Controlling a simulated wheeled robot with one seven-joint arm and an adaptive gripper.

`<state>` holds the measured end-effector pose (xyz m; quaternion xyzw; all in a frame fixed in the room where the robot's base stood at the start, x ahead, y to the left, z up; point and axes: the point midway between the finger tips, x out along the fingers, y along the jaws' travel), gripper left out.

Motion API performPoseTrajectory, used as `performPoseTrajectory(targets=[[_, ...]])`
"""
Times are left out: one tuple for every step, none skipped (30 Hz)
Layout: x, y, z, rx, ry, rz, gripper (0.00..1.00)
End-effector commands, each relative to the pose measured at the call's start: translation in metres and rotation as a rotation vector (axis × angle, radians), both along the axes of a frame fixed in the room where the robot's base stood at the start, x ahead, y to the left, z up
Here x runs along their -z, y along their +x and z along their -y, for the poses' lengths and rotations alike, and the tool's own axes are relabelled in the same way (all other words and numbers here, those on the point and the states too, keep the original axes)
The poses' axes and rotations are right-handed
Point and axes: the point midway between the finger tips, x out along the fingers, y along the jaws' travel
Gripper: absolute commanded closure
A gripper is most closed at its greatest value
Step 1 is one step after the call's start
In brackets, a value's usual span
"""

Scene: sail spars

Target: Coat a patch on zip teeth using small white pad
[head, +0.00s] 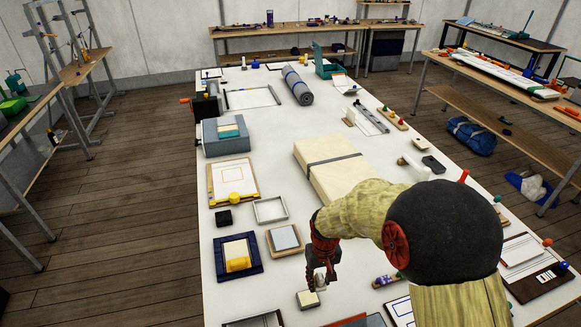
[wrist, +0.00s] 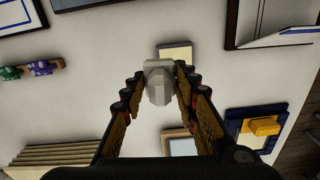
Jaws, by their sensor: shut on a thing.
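My gripper (wrist: 158,85) is shut on a small white piece (wrist: 158,80), which looks like the small white pad; it also shows below my gripper in the head view (head: 320,283). Its lower end is apart from the table or close to it; I cannot tell which. A small cream block (head: 308,299) lies on the table just beside and below my gripper; in the wrist view the block (wrist: 175,54) is partly hidden behind the white piece. I cannot make out the zip teeth in either view.
The white table (head: 260,190) holds a navy tray with a yellow block (head: 238,256), a grey pad on a wooden board (head: 285,240) and a large strapped cream slab (head: 327,168). Papers and boards lie at the right edge. Bare table surrounds the cream block.

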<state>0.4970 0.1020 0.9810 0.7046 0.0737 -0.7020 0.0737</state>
Motion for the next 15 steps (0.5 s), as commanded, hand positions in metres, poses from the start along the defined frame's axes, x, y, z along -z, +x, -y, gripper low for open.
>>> performPoseTrajectory(targets=[[0.020, 0.013, 0.015, 0.033, 0.001, 0.002, 0.91], [0.026, 0.019, 0.023, 0.050, 0.001, 0.004, 0.91], [0.034, 0.028, 0.034, 0.073, 0.001, 0.006, 0.91], [0.040, 0.032, 0.041, 0.089, 0.001, 0.008, 0.91], [0.045, 0.037, 0.049, 0.105, 0.001, 0.010, 0.91], [0.052, 0.041, 0.058, 0.124, 0.002, 0.011, 0.91], [0.057, 0.044, 0.065, 0.138, 0.002, 0.011, 0.91], [0.062, 0.045, 0.071, 0.150, 0.002, 0.010, 0.91], [0.067, 0.046, 0.079, 0.165, 0.001, 0.008, 0.91], [0.072, 0.045, 0.083, 0.173, 0.000, 0.004, 0.91], [0.075, 0.045, 0.088, 0.182, 0.000, 0.002, 0.91], [0.079, 0.044, 0.092, 0.191, 0.000, -0.001, 0.91], [0.081, 0.044, 0.095, 0.196, -0.001, -0.002, 0.91], [0.082, 0.044, 0.097, 0.201, 0.000, -0.003, 0.91], [0.083, 0.044, 0.099, 0.205, 0.000, -0.003, 0.91]])
